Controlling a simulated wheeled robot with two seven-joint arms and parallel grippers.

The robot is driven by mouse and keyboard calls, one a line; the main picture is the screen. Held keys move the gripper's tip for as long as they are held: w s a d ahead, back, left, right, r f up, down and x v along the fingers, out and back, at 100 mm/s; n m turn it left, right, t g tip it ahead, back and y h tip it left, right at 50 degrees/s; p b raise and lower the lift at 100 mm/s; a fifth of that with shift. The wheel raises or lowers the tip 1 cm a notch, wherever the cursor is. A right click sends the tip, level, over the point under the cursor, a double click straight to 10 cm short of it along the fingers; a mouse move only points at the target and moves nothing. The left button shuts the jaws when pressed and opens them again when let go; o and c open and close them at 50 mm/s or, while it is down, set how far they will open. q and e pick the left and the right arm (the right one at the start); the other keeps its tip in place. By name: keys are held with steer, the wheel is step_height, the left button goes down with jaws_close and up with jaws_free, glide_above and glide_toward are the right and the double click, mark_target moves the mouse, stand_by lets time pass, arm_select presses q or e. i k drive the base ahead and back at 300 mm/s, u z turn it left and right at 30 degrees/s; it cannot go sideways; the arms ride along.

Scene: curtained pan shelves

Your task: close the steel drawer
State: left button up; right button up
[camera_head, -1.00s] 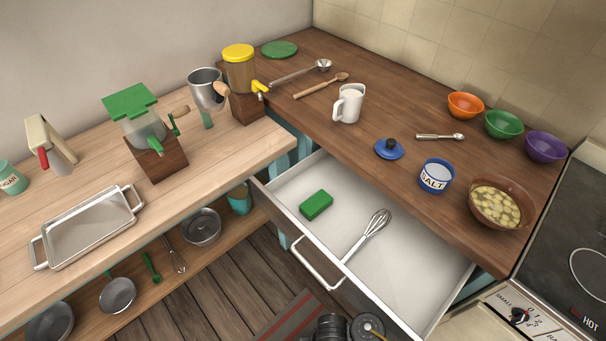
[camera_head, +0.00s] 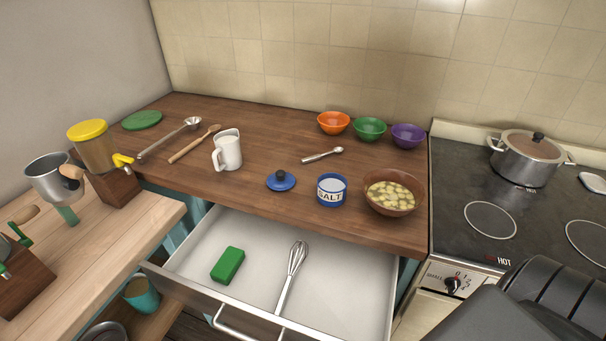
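The steel drawer (camera_head: 345,266) is pulled out from under the brown wooden counter, its white inside showing. Its bar handle (camera_head: 245,331) is at the bottom edge of the view, and part of the drawer's front is cut off there. A green block (camera_head: 228,265) lies in the drawer on the left. A wire whisk (camera_head: 295,268) lies to the right of it. A dark grey part of my own body fills the lower right corner. No gripper fingers show in this view.
The brown counter (camera_head: 245,190) above the drawer holds a white jug (camera_head: 227,150), a salt pot (camera_head: 331,190), a soup bowl (camera_head: 391,193) and several small bowls. The light wooden counter (camera_head: 95,247) is close on the left. A stove (camera_head: 480,190) with a pot (camera_head: 527,157) stands on the right.

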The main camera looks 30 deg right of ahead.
mark_target(342, 290)
steer(key=z, duration=0.2)
steer(key=k, duration=1.15)
steer(key=u, duration=0.15)
